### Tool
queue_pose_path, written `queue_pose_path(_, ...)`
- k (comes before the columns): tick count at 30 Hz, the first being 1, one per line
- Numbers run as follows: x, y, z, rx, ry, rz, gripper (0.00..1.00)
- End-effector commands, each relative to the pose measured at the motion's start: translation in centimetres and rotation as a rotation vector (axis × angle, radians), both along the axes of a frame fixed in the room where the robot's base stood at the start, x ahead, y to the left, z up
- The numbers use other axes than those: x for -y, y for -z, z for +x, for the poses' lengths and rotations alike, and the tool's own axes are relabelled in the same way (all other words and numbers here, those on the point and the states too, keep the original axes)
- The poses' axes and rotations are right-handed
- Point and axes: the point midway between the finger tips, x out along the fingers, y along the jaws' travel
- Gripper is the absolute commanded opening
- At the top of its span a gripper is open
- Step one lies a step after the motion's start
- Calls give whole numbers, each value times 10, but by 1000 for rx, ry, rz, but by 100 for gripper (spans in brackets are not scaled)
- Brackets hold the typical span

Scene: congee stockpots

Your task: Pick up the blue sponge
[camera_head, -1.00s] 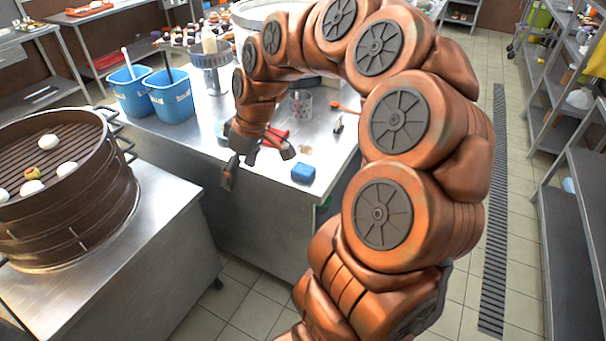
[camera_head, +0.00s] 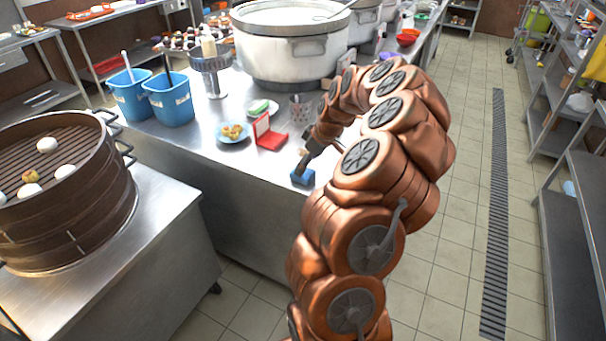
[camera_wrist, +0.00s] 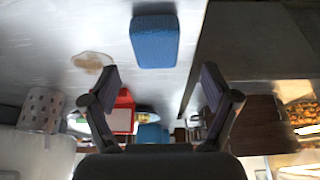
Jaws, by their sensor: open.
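The blue sponge (camera_head: 302,177) lies on the steel table near its front edge. In the wrist view the sponge (camera_wrist: 155,41) is a textured blue block, ahead of my gripper and roughly centred between the fingers. My gripper (camera_wrist: 161,82) is open and empty, with a finger on each side of the view. In the head view my gripper (camera_head: 305,163) is right at the sponge, just above and behind it. My arm covers part of the table to the right. I cannot tell whether a finger touches the sponge.
Blue buckets (camera_head: 170,97) and a large stockpot (camera_head: 290,50) are further back. The tabletop left of the sponge is clear.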

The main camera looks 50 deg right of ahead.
Motion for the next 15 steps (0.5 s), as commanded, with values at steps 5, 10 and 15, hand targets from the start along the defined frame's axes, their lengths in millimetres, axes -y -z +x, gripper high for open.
queue_pose_path(5, 0, 7, 3, -1, 0, 2, 86)
queue_pose_path(10, 1, 24, 9, -2, 0, 4, 86)
queue_pose_path(15, 0, 42, 16, -1, -1, 2, 86)
